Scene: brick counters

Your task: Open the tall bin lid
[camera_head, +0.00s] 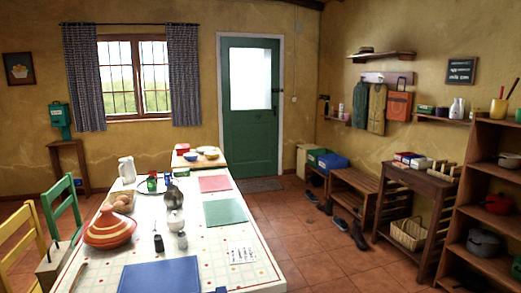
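No thing in view is plainly a tall bin with a lid. A cream upright box (302,161) stands on the floor at the right of the green door, partly hidden by the crates beside it; it is too small to tell whether it has a lid. A teal box (60,115) is at the left wall above a small wooden stand. Neither of my grippers can be made out in the head view.
A long table (150,262) with a tagine (109,229), mats and tableware fills the near middle. Chairs (62,210) stand at its left. Shoes (358,234) lie by the right benches. A shelf unit (490,190) stands at far right. The tiled floor (305,245) between is mostly clear.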

